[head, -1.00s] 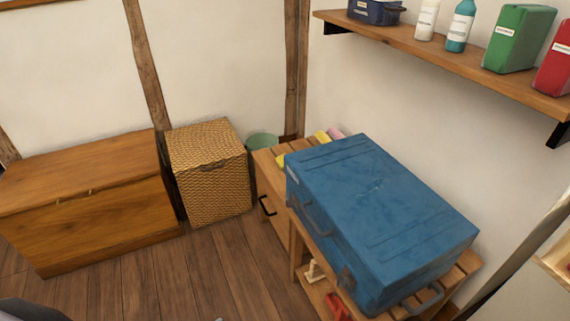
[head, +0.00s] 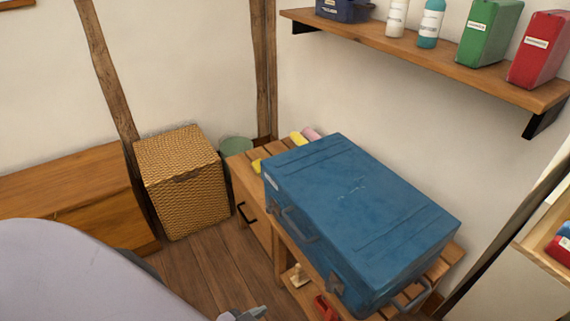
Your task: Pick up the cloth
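No thing shows clearly as a cloth. A yellow item (head: 298,138) and a pink item (head: 312,132) lie at the back of the slatted wooden bench, partly hidden behind the blue case. A small yellow edge (head: 257,165) also shows by the case's left corner. They are too small to tell what they are. A grey piece of what looks like my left gripper (head: 243,314) shows at the bottom edge, mostly cut off, below the bench and apart from these items. My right gripper is out of view.
The large blue case (head: 360,215) covers most of the bench (head: 240,164). A wicker basket (head: 183,180), a green bin (head: 236,147) and a wooden chest (head: 70,185) stand left. A shelf (head: 430,58) with bottles and canisters hangs above. Some floor (head: 205,265) is clear.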

